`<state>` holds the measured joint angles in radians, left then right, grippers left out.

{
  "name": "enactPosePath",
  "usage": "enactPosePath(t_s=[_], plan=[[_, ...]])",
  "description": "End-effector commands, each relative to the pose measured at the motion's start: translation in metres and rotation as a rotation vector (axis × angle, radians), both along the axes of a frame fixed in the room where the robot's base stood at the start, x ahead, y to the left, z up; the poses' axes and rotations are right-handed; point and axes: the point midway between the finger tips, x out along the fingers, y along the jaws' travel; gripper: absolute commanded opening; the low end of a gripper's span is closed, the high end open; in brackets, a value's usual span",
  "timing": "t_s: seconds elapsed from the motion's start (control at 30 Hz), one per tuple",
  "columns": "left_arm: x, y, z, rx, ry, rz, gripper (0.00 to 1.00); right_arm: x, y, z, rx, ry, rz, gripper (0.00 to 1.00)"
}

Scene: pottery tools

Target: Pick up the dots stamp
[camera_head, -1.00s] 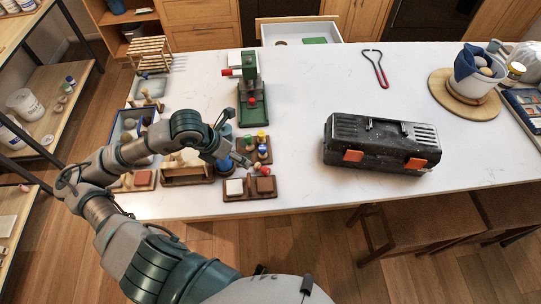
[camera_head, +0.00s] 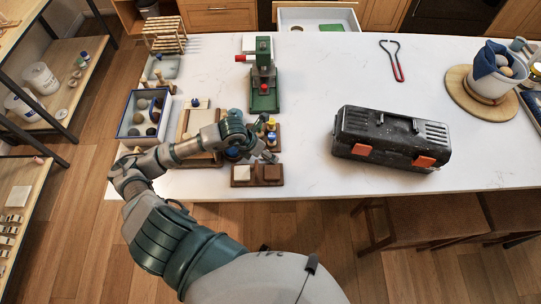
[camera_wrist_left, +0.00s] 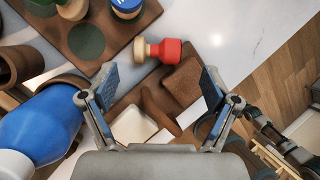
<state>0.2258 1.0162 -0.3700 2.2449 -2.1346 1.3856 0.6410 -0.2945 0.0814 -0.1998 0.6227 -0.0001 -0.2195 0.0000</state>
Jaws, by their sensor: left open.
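A small stamp with a red head and pale wooden handle (camera_wrist_left: 160,50) lies on its side in the left wrist view, beyond my fingertips. I cannot read any dots pattern on it. Other stamps, one blue-topped (camera_wrist_left: 127,6), stand in a brown wooden holder (camera_wrist_left: 118,38); the holder also shows in the head view (camera_head: 277,139). My left gripper (camera_wrist_left: 159,82) is open and empty, its fingers over a brown block tray (camera_head: 257,184) with one white and one brown block. In the head view the gripper (camera_head: 268,157) hides the red stamp. My right gripper is not seen.
A blue bottle (camera_wrist_left: 42,122) stands close beside the left finger. A green press (camera_head: 263,90), a blue-rimmed box of stones (camera_head: 131,116) and a black toolbox (camera_head: 390,139) stand around. The white table (camera_head: 330,85) is clear between press and toolbox.

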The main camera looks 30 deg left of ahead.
Motion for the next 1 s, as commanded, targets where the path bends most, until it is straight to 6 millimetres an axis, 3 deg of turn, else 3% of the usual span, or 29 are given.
enactPosePath(t_s=[0.2, 0.5, 0.7, 0.73, 0.77, 1.0], plan=[[0.011, -0.005, -0.03, -0.002, 0.003, 0.001, 0.88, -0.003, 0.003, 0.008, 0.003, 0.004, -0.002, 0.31], [0.013, -0.006, -0.036, 0.001, 0.001, 0.0, 0.88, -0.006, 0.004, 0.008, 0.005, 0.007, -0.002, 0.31], [0.013, -0.006, -0.036, 0.002, 0.003, 0.0, 0.39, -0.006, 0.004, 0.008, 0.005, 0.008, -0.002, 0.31], [0.013, -0.006, -0.037, 0.003, 0.004, 0.0, 0.35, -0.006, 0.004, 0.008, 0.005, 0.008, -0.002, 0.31], [0.012, -0.005, -0.037, 0.003, 0.005, 0.001, 0.31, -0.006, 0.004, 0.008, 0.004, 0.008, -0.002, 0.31], [0.01, -0.003, -0.041, 0.007, 0.014, 0.001, 0.31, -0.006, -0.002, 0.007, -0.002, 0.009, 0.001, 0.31]])
